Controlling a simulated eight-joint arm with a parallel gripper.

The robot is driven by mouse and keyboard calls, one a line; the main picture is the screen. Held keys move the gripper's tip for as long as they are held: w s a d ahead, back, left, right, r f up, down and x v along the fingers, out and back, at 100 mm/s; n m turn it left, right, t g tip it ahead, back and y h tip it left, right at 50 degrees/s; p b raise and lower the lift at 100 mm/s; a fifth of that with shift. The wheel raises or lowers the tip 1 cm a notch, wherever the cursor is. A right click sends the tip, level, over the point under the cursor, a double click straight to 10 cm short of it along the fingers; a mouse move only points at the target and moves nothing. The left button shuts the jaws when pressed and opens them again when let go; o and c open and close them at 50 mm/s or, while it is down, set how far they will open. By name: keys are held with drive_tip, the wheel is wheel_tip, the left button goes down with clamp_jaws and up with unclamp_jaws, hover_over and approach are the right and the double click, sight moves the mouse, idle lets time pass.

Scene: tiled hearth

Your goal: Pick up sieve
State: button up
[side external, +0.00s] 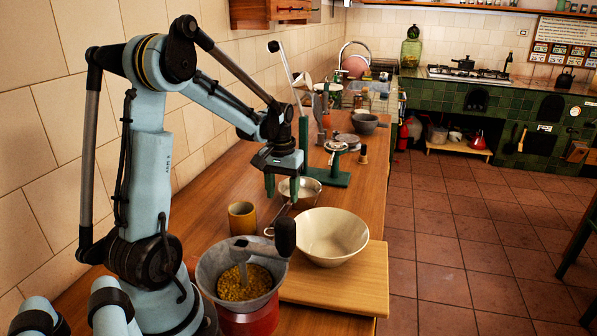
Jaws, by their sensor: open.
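The sieve (308,187) is a small round metal bowl with a pale rim, lying on the wooden counter in the middle of the side external view. Its thin handle runs toward the lower left, to a spot beside the cream bowl. My gripper (281,190) points down at the sieve's left side, with its green fingers apart and nothing seen between them. The fingers overlap the sieve's left rim in the picture. I cannot tell whether they touch it or how high they are above the counter.
A green stand (329,176) is close behind the sieve. Nearer are a cream bowl (332,238), a cutting board (345,285), a brown cup (242,218) and a grinder (241,280) with grain. A tiled wall (50,150) bounds the left side. Several kitchen items crowd the counter farther back.

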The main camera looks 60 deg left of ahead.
sight(286, 207)
drive_tip(key=shift+w+d+f, duration=0.15)
drive_tip(key=shift+f, duration=1.25)
drive_tip(key=shift+w+d+f, duration=0.1)
drive_tip(key=shift+f, duration=1.3)
clamp_jaws()
drive_tip(key=shift+r, duration=0.1)
